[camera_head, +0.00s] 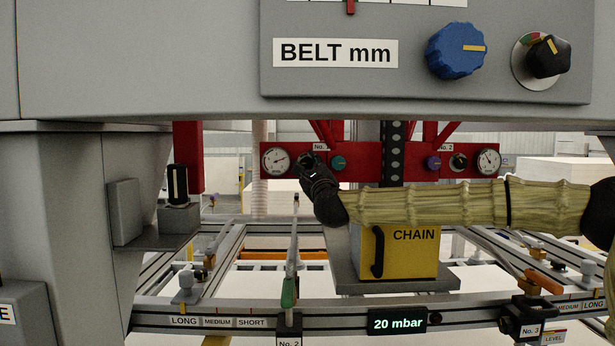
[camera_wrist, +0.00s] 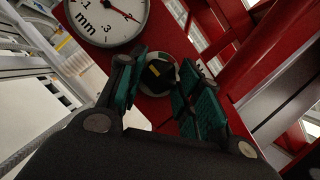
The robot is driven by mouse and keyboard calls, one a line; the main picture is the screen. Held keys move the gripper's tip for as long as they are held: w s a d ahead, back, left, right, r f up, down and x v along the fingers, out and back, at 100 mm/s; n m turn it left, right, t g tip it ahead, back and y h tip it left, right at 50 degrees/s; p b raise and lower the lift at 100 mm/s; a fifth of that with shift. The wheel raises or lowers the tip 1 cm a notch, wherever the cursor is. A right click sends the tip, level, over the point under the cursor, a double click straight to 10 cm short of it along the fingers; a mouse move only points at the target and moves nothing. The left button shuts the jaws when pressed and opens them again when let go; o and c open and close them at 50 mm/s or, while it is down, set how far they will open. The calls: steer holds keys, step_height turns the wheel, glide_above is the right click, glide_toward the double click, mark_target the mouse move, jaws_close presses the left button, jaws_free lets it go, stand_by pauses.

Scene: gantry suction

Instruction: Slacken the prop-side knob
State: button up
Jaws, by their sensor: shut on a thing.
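My gripper (camera_head: 312,172) reaches in from the right to the red crossbeam, at the left gauge (camera_head: 275,160). In the wrist view, my gripper (camera_wrist: 160,85) has its teal-padded fingers closed around a small black knob (camera_wrist: 158,72) with a yellow mark, beside the gauge marked mm (camera_wrist: 106,14). In the head view my gripper mostly hides this knob. A green knob (camera_head: 338,163) sits just right of it. On the beam's right half are a purple knob (camera_head: 432,163), a black knob (camera_head: 458,162) and another gauge (camera_head: 488,161). I cannot tell from labels which knob is prop-side.
A grey panel above carries a blue knob (camera_head: 455,51) and a black knob (camera_head: 541,57) by a BELT mm label. Below my arm stands a yellow CHAIN box (camera_head: 410,255). A green-handled lever (camera_head: 289,290) rises left of it, near a 20 mbar display (camera_head: 397,322).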

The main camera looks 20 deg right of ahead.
steer(key=shift+d+r+n+g+y+b, duration=0.15)
steer(key=shift+n+y+b, duration=0.15)
steer(key=shift+n, duration=0.5)
steer(key=shift+r+n+g+y+b, duration=0.1)
steer(key=shift+n+g+y+b, duration=0.15)
steer(key=shift+n, duration=0.55)
steer(key=o, duration=0.6)
steer(key=shift+o, duration=0.7)
steer(key=shift+w+f, duration=0.1)
steer(key=shift+f, duration=0.05)
steer(key=shift+s+f+y, duration=0.15)
steer(key=shift+s+y, duration=0.1)
steer(key=shift+s, duration=0.25)
steer(key=v, duration=1.1)
